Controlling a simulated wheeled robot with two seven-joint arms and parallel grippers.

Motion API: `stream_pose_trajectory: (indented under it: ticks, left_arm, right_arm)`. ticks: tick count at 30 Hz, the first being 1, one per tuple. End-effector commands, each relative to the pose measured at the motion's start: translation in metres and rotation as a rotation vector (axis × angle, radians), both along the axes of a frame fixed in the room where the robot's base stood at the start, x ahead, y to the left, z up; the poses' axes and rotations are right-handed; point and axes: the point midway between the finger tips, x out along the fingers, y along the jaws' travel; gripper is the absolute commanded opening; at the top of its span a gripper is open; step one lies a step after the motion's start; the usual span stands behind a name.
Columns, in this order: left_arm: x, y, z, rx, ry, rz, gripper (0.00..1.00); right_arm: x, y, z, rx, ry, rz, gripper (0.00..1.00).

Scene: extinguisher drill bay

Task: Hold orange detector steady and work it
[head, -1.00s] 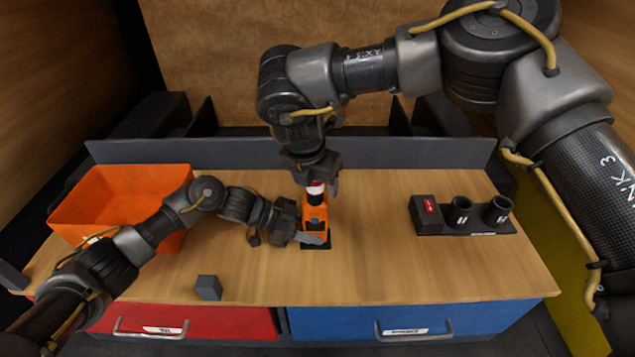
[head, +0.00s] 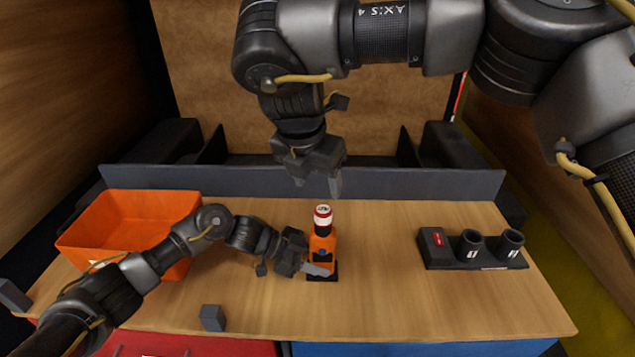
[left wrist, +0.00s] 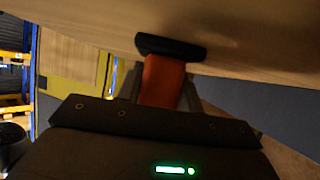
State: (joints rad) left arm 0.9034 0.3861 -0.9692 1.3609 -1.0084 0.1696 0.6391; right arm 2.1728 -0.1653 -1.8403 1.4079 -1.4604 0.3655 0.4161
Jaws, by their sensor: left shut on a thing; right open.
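The orange detector (head: 321,246) stands upright on a dark base near the middle of the table, with a white and red cap on a black neck at its top. My left gripper (head: 312,268) is shut on its lower body from the left. In the left wrist view the orange body (left wrist: 163,82) sits between my fingers, with the dark base beyond it. My right gripper (head: 318,183) is open and empty above the detector, pointing down, apart from the cap.
An orange bin (head: 125,225) stands at the left of the table. A small grey cube (head: 212,318) lies near the front edge. A black holder with two cups (head: 470,250) and a red-marked block is at the right. Table between detector and holder is clear.

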Motion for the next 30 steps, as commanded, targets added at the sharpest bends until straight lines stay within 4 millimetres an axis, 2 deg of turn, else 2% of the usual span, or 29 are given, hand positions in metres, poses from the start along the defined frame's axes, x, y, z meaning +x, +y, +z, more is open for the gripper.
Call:
stream_pose_trajectory:
  ticks: [9, 10, 15, 16, 25, 30]
  left_arm:
    - [0.0, 0.0, 0.0, -0.001, 0.0, 0.0, 0.24]
    - [0.0, 0.0, 0.0, -0.001, 0.0, 0.0, 0.38]
    - [0.0, 0.0, 0.0, 0.0, 0.0, 0.0, 0.6]
    - [0.0, 0.0, 0.0, 0.0, 0.0, 0.0, 0.62]
    - [0.0, 0.002, 0.001, 0.0, 0.0, 0.001, 0.62]
    - [0.001, 0.021, 0.011, 0.001, -0.002, 0.002, 0.62]
  right_arm:
    - [0.0, 0.0, 0.0, 0.0, 0.0, 0.0, 0.58]
    - [0.0, 0.0, 0.0, 0.0, 0.0, 0.0, 0.58]
    - [0.0, 0.0, 0.0, 0.0, 0.0, 0.0, 0.58]
    - [0.0, 0.0, 0.0, 0.0, 0.0, 0.0, 0.58]
    - [0.0, 0.0, 0.0, 0.0, 0.0, 0.0, 0.58]
    - [0.0, 0.0, 0.0, 0.0, 0.0, 0.0, 0.58]
